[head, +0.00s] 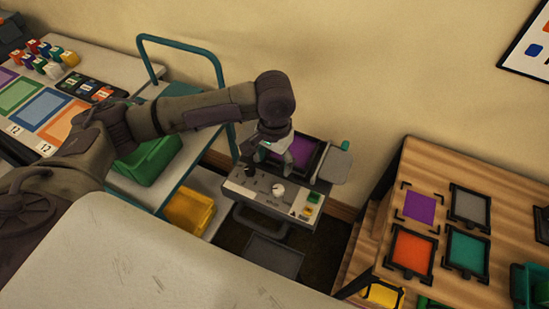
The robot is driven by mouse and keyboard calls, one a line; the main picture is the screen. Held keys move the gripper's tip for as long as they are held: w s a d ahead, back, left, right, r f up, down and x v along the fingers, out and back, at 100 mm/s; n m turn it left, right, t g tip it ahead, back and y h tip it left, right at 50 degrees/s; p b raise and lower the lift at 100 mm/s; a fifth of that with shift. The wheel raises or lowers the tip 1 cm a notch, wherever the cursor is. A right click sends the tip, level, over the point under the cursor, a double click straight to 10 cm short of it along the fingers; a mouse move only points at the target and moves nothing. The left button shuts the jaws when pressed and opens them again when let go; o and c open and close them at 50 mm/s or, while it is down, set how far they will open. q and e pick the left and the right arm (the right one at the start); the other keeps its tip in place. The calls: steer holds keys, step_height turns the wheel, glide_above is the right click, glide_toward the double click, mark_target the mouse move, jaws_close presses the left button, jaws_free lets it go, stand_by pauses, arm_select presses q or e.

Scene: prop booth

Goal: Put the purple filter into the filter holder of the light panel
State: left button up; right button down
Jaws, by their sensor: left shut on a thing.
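The purple filter (309,152), a purple sheet in a dark frame, is at the light panel (265,193), behind its control face with knobs and buttons. My left gripper (284,160) points down over the panel and is shut on the purple filter at its left side. The gripper and wrist cover part of the filter and the filter holder. I cannot tell whether the filter sits in the holder or is held just above it. My right gripper is not in view.
A wooden table (452,185) at right bears grey (469,207), orange (411,253) and teal (466,253) framed filters, and a bare purple square (420,208) within corner marks. A cart with a teal rail (180,41) and a green bin (150,160) stands left. A pale surface (130,265) fills the foreground.

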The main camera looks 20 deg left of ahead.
arm_select(q)
steer(key=shift+f, duration=0.55)
steer(key=shift+s+d+f, duration=0.1)
steer(key=shift+s+f, duration=0.1)
steer(key=shift+f, duration=0.1)
stand_by(0.4)
steer(key=o, duration=0.9)
steer(key=shift+c, duration=0.2)
steer(key=o, duration=0.4)
steer(key=shift+w, duration=0.15)
steer(key=shift+c, duration=0.2)
steer(key=shift+r, duration=0.1)
step_height(320, 180, up, 12)
